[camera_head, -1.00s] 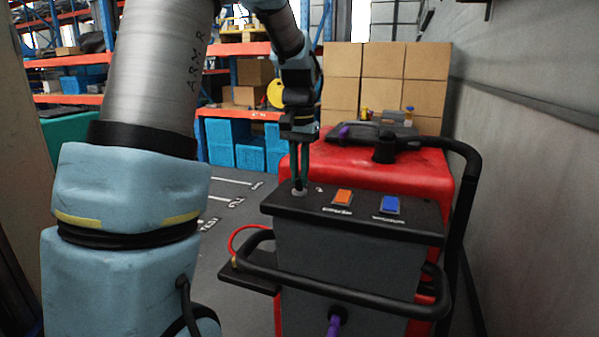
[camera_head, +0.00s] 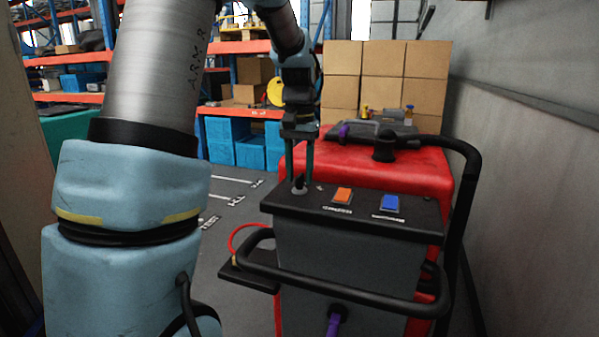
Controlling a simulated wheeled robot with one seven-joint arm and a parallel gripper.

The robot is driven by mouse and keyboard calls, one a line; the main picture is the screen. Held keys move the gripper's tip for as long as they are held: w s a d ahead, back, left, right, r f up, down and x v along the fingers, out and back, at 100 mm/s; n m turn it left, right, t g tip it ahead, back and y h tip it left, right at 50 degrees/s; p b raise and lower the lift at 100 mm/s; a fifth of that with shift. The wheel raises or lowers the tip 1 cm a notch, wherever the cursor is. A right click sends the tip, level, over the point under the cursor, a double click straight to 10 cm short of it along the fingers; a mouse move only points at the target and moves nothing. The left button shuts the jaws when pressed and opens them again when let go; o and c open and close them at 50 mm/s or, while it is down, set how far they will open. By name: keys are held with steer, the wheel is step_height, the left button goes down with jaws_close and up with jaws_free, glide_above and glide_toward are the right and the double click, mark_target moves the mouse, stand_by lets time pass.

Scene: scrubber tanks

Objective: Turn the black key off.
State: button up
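The black key (camera_head: 299,183) stands in a round grey lock at the left end of the dark control panel (camera_head: 370,217) on the red scrubber tank. It is small, and its exact turn angle is hard to tell. My gripper (camera_head: 299,178) points straight down over it. Its two green fingers are apart, one on the left and one on the right of the key, with a gap between them. The fingertips are near the panel top; I cannot tell whether they touch it.
An orange switch (camera_head: 342,195) and a blue switch (camera_head: 390,203) sit right of the key. A black handlebar (camera_head: 340,283) runs across the scrubber's front. Cardboard boxes (camera_head: 385,75) are stacked behind, and a grey wall (camera_head: 530,200) stands at right.

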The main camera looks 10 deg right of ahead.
mark_target(299, 175)
step_height(299, 175, up, 11)
steer(key=b, duration=0.2)
stand_by(0.5)
steer(key=shift+f, duration=0.1)
